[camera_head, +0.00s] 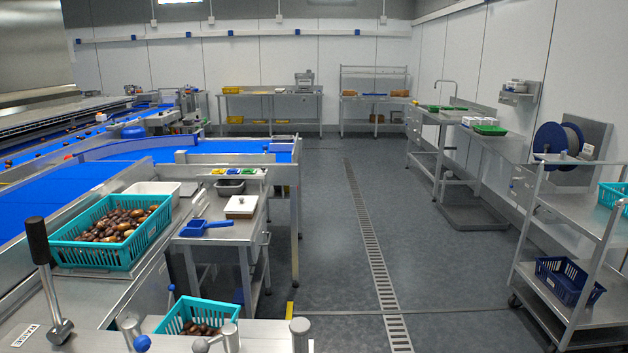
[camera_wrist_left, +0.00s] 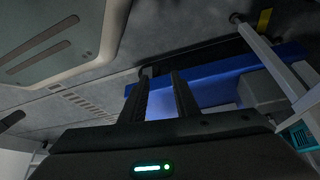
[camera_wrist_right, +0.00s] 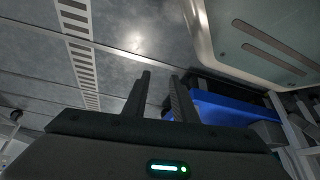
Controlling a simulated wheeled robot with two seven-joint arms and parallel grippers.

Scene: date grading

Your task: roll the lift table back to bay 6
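I cannot pick out the lift table for sure in any view, and no bay number is readable. A low grey platform (camera_head: 475,217) lies on the floor near the right wall; I cannot tell what it is. My left gripper (camera_wrist_left: 161,82) is open and empty in the left wrist view, with a blue structure (camera_wrist_left: 215,72) behind its fingers. My right gripper (camera_wrist_right: 160,85) is open and empty in the right wrist view, with a blue structure (camera_wrist_right: 232,108) beside its fingers. Neither gripper shows in the head view.
Blue conveyors (camera_head: 60,190) fill the left. A teal crate of dates (camera_head: 125,255) stands there; another (camera_head: 170,322) is at the bottom. A steel side table (camera_head: 225,228) holds a blue scoop (camera_head: 203,228). A shelf trolley (camera_head: 540,250) stands right. The floor around the drain (camera_head: 375,260) is clear.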

